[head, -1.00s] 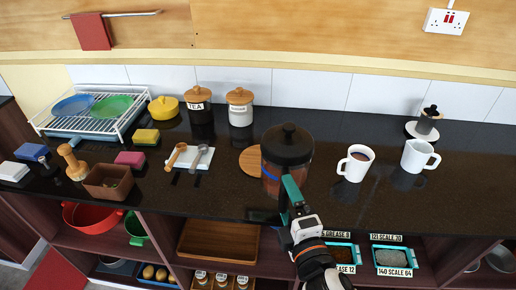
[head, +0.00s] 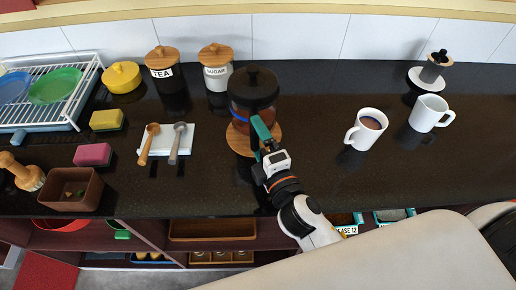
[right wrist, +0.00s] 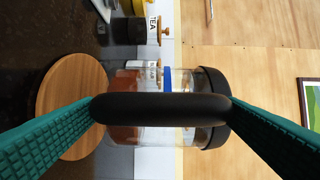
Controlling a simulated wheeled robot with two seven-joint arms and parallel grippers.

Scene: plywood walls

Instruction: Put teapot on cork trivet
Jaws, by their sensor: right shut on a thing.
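The teapot (head: 252,92) is a clear pot with a black lid, dark handle and brown contents. My right gripper (head: 263,134) is shut on its handle, with the teal fingers on both sides of the handle (right wrist: 160,108) in the right wrist view. The round cork trivet (head: 240,141) lies on the dark counter under the teapot in the head view, partly hidden by it. In the right wrist view, turned sideways, the trivet (right wrist: 70,95) shows largely uncovered and the teapot (right wrist: 150,85) appears upright and raised above it. My left gripper is not in view.
A coffee mug (head: 366,129) and a white jug (head: 430,112) stand to the right. The tea jar (head: 166,72) and sugar jar (head: 216,72) stand behind left. A white spoon rest (head: 169,140) with two spoons lies left of the trivet. The counter between teapot and mug is clear.

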